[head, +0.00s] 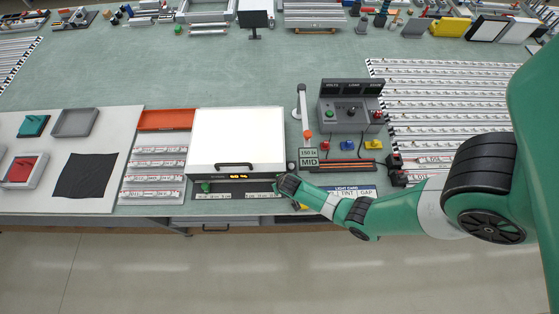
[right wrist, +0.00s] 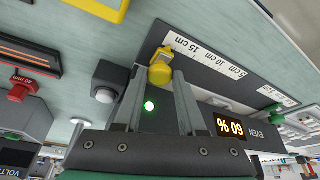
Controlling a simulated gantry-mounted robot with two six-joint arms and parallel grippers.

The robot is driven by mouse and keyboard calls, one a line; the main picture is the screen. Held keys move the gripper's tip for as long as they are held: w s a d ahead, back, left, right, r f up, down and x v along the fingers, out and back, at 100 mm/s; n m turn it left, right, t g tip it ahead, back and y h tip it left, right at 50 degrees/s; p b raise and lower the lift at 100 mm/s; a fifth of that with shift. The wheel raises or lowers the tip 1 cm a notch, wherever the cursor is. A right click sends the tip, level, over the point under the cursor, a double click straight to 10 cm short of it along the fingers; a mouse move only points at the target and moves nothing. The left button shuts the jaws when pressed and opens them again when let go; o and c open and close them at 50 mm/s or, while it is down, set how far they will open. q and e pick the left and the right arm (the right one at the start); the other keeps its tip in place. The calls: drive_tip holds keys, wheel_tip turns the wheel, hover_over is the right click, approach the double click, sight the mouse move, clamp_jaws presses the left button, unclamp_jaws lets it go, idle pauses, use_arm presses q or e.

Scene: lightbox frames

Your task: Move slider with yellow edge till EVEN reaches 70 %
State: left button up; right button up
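The slider with the yellow edge (right wrist: 160,72) stands in the slot beside the "15 cm" end of its scale. My right gripper (right wrist: 161,78) is at it, with one finger on either side of the yellow knob. The fingertips look close to the knob, but whether they press on it I cannot tell. In the head view my right gripper (head: 290,188) reaches the lower right corner of the lightbox (head: 236,138) and hides part of the slider panel. My left gripper is out of view.
A green slider (head: 205,187) stands at the left of the panel. A "150 lx MID" sign (head: 309,157) and a control box (head: 350,113) with buttons stand right of the lightbox. Strips with printed scales (head: 155,164) lie left of it.

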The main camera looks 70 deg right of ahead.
clamp_jaws()
idle(0.9)
